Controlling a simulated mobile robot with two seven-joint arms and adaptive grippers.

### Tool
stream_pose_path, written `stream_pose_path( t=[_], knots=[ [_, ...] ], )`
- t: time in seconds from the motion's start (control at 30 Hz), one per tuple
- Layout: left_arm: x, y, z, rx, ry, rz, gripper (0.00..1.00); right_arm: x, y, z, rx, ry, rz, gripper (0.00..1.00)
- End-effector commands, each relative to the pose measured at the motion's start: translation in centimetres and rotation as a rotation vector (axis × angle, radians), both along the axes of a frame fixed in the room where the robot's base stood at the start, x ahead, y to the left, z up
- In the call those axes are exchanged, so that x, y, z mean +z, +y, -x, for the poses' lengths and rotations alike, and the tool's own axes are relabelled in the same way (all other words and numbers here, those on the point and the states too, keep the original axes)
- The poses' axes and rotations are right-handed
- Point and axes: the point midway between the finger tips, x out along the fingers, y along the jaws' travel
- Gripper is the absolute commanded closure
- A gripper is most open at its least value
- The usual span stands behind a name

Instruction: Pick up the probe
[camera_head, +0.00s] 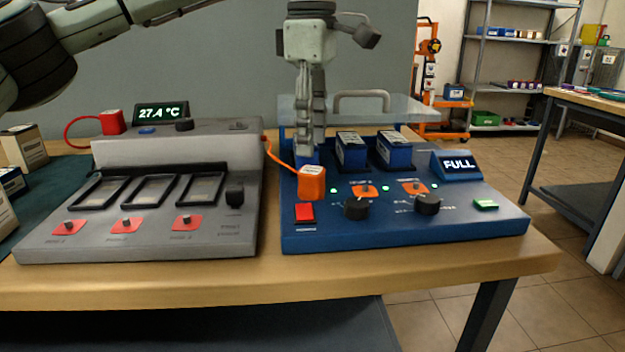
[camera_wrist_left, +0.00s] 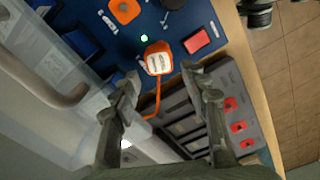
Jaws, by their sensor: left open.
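An orange block-shaped plug (camera_head: 312,183), perhaps the probe, stands at the left of the blue console (camera_head: 405,228), with an orange cable running to its back left. It also shows in the left wrist view (camera_wrist_left: 158,60). A red block (camera_head: 113,122) with a red cable sits at the back left of the grey console (camera_head: 140,238); I cannot tell which block is the probe. My left gripper (camera_head: 308,150) points down just above and behind the orange plug. In the left wrist view its fingers (camera_wrist_left: 161,80) are apart with nothing held. My right gripper is out of view.
Two blue batteries (camera_head: 394,152) stand in the blue console, beside a raised clear lid with a grey handle (camera_head: 362,96). Knobs, a red button (camera_head: 305,213) and a FULL display (camera_head: 457,164) are close by. The table's front edge (camera_head: 300,288) is clear.

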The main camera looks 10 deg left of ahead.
Motion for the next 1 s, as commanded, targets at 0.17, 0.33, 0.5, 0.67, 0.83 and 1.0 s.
stream_pose_path(
  t=[0.17, 0.33, 0.5, 0.67, 0.83, 1.0],
  knots=[
    [-2.1, 0.0, 0.0, 0.001, 0.001, 0.0, 0.55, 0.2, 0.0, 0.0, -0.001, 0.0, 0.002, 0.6],
    [-3.5, 0.1, 0.0, 0.001, 0.002, -0.001, 0.55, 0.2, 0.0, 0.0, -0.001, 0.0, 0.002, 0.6],
    [-6.1, 0.1, 0.0, 0.0, 0.002, -0.001, 0.55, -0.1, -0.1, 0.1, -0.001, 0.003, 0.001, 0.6],
    [-7.5, 0.1, 0.0, 0.0, 0.0, 0.0, 0.55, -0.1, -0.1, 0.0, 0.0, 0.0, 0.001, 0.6],
    [-7.6, 0.1, 0.0, 0.001, -0.001, 0.001, 0.55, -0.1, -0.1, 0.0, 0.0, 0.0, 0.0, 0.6],
    [-7.6, 0.1, 0.0, 0.001, -0.001, 0.001, 0.69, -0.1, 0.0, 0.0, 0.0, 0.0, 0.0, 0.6]
  ],
)
